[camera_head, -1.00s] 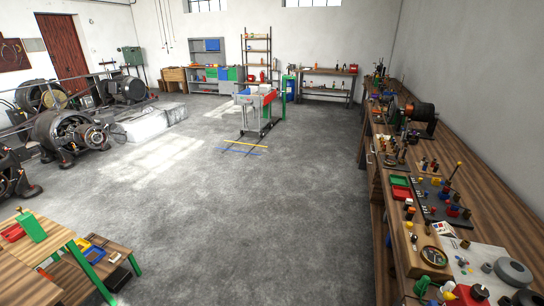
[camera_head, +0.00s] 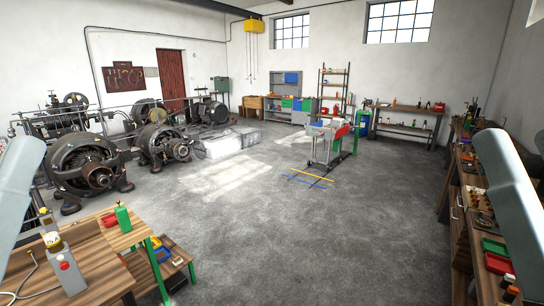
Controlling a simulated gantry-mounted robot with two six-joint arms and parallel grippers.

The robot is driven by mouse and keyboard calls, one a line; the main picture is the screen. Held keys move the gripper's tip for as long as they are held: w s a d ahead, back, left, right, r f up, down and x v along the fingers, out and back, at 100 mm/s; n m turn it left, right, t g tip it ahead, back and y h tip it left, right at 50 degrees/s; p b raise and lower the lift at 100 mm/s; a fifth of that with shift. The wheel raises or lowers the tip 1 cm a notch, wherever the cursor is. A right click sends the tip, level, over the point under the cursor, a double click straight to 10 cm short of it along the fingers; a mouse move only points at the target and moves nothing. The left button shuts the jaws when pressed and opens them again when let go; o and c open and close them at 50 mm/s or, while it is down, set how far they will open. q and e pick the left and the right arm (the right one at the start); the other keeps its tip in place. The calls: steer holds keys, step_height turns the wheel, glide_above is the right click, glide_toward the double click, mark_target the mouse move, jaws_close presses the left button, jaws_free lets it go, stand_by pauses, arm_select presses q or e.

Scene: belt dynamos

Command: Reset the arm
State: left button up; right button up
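A grey link of my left arm (camera_head: 18,185) rises along the left edge of the head view. A grey link of my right arm (camera_head: 512,210) slants across the right side, in front of the right-hand bench. Both links are raised and cut off by the frame. Neither gripper shows, so their fingers and anything in them are hidden.
A wooden table (camera_head: 90,265) at lower left bears a green container (camera_head: 123,218) and a grey box with a red button (camera_head: 66,266). Dynamos (camera_head: 88,170) stand along the left. A cart (camera_head: 325,145) stands beyond open grey floor (camera_head: 270,235). A cluttered bench (camera_head: 460,225) runs along the right.

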step_height(320, 180, up, 30)
steer(key=p, duration=2.6)
steer(key=shift+w+p, duration=0.15)
steer(key=shift+p, duration=0.25)
